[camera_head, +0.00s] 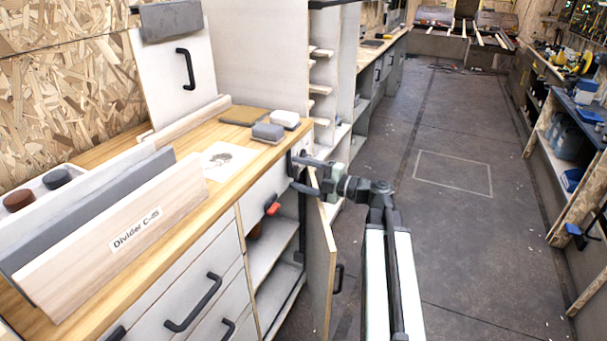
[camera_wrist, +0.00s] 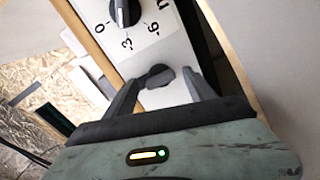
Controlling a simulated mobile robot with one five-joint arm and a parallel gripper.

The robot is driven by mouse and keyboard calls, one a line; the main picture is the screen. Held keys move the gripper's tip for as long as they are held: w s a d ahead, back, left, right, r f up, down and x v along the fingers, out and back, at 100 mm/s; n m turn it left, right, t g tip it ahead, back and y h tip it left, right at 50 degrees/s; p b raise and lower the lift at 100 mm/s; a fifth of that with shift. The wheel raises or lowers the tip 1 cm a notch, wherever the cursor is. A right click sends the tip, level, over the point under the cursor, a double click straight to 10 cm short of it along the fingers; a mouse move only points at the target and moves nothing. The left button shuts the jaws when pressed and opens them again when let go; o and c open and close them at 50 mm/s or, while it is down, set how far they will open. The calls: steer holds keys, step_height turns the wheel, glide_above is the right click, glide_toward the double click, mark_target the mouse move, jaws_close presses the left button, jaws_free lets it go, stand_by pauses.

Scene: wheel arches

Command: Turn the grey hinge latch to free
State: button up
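My gripper (camera_head: 298,172) reaches the front face of the workbench cabinet, near its right end, in the head view. In the wrist view the two fingers of my gripper (camera_wrist: 162,84) are apart. A small dark grey latch (camera_wrist: 158,75) on a pale panel shows between the fingertips, with a narrow gap visible on each side. It looks like the grey hinge latch, its handle lying roughly sideways in the picture. In the head view I cannot clearly make out the latch behind my gripper.
A black dial (camera_wrist: 123,11) marked 0, -3, -6 sits just above the latch. An open cabinet door (camera_head: 321,270) stands below my gripper. Divider boards (camera_head: 110,245) stand on the worktop. The floor aisle (camera_head: 450,240) at right is clear.

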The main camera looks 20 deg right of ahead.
steer(key=v, duration=0.7)
steer(key=shift+s+d, duration=0.25)
steer(key=shift+s, duration=0.05)
